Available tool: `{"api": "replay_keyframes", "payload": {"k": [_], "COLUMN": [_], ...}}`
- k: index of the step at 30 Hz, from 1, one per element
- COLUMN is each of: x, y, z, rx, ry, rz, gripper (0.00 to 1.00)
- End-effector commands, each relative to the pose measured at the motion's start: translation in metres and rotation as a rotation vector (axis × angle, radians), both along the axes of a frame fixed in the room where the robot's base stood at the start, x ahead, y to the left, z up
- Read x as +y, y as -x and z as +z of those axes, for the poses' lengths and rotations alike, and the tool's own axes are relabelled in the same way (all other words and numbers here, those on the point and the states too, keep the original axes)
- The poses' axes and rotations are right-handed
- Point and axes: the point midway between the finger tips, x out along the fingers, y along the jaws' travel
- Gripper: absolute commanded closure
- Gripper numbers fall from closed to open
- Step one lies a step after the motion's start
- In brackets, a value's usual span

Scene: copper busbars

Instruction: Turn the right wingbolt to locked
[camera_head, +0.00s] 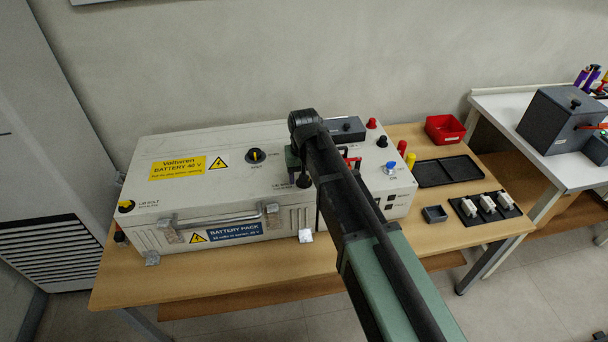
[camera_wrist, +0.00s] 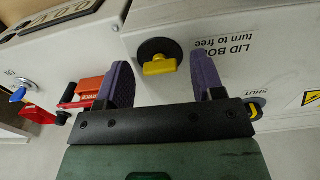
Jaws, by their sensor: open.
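The right wingbolt (camera_wrist: 160,66) is a yellow wing on a black round base, in the wrist view's upper middle. Its wing lies nearly crosswise in that picture, beside an upside-down label reading "LID BO… turn to free". My gripper (camera_wrist: 163,76) is open, with one purple finger left and one right of the wingbolt and gaps on both sides. Nothing is held. I cannot tell how far the fingertips are above the lid. In the head view my arm hides most of this spot on the battery case (camera_head: 235,195). The left wingbolt (camera_head: 126,207) is at the case's left front corner.
A black dial (camera_head: 256,156) with a yellow mark is on the lid. A red bin (camera_head: 445,129), black tray (camera_head: 448,171) and small grey box (camera_head: 434,214) stand on the bench.

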Motion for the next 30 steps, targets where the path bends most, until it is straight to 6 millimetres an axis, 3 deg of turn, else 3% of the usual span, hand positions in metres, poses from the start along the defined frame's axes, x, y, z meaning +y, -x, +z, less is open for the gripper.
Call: {"api": "replay_keyframes", "payload": {"k": [5, 16, 19, 28, 30], "x": [0.000, 0.000, 0.000, 0.000, -0.004], "y": [0.000, 0.000, 0.000, 0.000, 0.012], "z": [0.018, 0.104, 0.111, 0.108, 0.108], "rx": [0.000, 0.000, 0.000, 0.000, 0.000], "ry": [0.000, 0.000, 0.000, 0.000, 0.000], "rz": [0.000, 0.000, 0.000, 0.003, 0.028], "gripper": [0.38, 0.38, 0.38, 0.38, 0.38]}}
